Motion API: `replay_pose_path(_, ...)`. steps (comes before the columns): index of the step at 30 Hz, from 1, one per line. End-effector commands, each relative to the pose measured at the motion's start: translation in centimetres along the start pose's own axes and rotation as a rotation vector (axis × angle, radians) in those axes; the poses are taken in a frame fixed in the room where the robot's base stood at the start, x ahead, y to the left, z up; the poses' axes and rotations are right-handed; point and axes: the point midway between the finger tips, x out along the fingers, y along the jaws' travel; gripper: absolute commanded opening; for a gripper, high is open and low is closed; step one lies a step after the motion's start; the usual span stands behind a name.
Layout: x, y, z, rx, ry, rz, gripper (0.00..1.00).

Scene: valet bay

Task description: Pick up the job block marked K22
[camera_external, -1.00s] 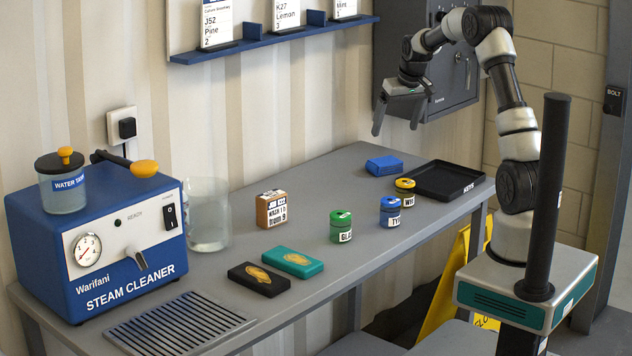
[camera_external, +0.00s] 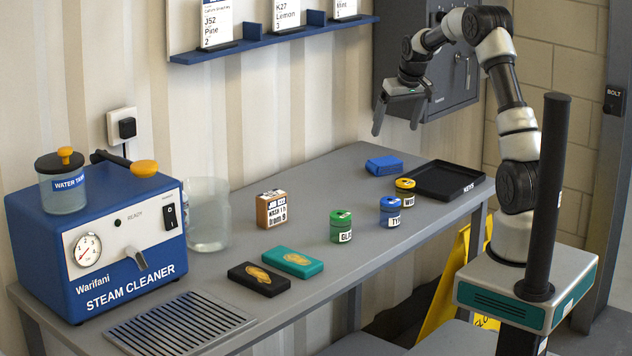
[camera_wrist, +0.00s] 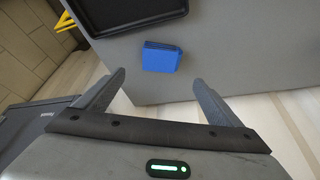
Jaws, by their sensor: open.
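An orange-brown job block (camera_external: 271,209) with a white printed label stands upright on the grey bench, right of the clear container. Its label begins with "JOB", but the job number is too small to read for certain. My gripper (camera_external: 397,130) is open and empty, raised above the far right part of the bench and well away from the block. In the wrist view my gripper (camera_wrist: 160,97) shows both fingers spread, with nothing between them. The job block is not in the wrist view.
A blue block (camera_external: 384,165), black tray (camera_external: 449,193) and several lidded tins, including a green one (camera_external: 341,227), stand to the right. A teal case (camera_external: 291,262) and black case (camera_external: 259,279) lie in front. The steam cleaner (camera_external: 95,242) and clear container (camera_external: 207,214) stand left.

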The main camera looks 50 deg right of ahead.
Motion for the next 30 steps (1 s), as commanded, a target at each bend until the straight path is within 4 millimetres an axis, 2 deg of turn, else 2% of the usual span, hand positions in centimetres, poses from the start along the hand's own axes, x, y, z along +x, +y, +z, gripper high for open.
replay_pose_path(2,0.0,0.0,0.0,0.000,0.000,0.000,0.88)
replay_pose_path(5,0.0,0.0,0.0,0.000,0.000,0.000,0.77)
replay_pose_path(13,0.0,-0.2,0.0,-0.002,0.000,-0.001,0.77)
replay_pose_path(16,-0.1,-2.1,0.0,-0.017,-0.002,-0.006,0.77)
replay_pose_path(17,-0.2,-3.3,0.0,-0.027,-0.003,-0.008,0.77)
replay_pose_path(20,-0.8,-9.2,0.4,-0.073,-0.007,-0.022,0.77)
replay_pose_path(21,-1.2,-12.2,0.9,-0.095,-0.009,-0.028,0.77)
replay_pose_path(23,-2.0,-16.7,1.8,-0.127,-0.010,-0.037,0.77)
replay_pose_path(24,-2.6,-19.8,2.6,-0.148,-0.011,-0.044,0.77)
replay_pose_path(27,-4.5,-26.8,5.2,-0.195,-0.009,-0.063,0.77)
replay_pose_path(30,-6.5,-32.5,8.2,-0.234,-0.006,-0.082,0.77)
